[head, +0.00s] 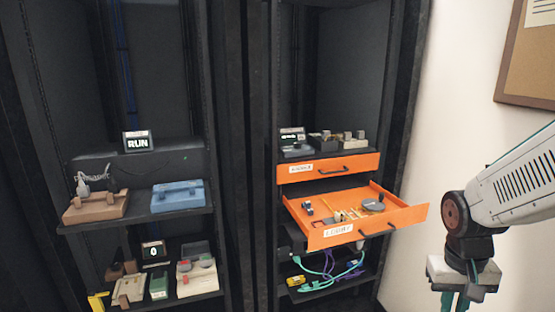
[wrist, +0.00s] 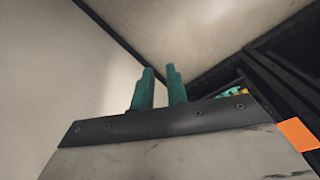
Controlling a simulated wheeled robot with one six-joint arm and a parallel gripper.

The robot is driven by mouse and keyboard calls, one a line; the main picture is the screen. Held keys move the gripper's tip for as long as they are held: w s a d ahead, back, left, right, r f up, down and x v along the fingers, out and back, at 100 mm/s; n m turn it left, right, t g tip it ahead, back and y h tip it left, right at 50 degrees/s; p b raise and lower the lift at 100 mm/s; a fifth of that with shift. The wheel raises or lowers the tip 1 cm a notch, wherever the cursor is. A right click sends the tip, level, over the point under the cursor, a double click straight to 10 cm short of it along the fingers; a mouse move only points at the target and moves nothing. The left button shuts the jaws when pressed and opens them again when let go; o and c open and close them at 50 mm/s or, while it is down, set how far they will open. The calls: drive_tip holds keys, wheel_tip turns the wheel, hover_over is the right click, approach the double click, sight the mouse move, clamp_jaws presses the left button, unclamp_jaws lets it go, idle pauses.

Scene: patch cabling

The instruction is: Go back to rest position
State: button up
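My gripper (head: 455,301) hangs at the lower right of the head view, in front of the white wall and right of the cabinet. Its two teal fingers point down and are cut off by the frame's lower edge. In the wrist view my gripper (wrist: 160,72) shows two teal fingers with a gap between them and nothing held. The fingers touch no object that I can see.
An orange drawer (head: 327,236) stands pulled out of the right rack, with small parts inside. Another orange drawer (head: 350,170) above it is shut. Teal and purple cables (head: 318,277) lie below. The left rack's shelf (head: 140,217) holds blocks. A corkboard (head: 530,70) hangs on the wall.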

drive_tip(key=s+a+r+n+t, duration=0.1)
drive_tip(key=s+a+r, duration=0.2)
drive_tip(key=s+r, duration=0.3)
drive_tip(key=s+a+r+n+t+y, duration=0.1)
drive_tip(key=s+a+r, duration=0.3)
drive_tip(key=s+r, duration=0.2)
drive_tip(key=shift+s+a+r+n, duration=0.15)
drive_tip(key=shift+a+r+n, duration=0.15)
drive_tip(key=shift+r, duration=0.2)
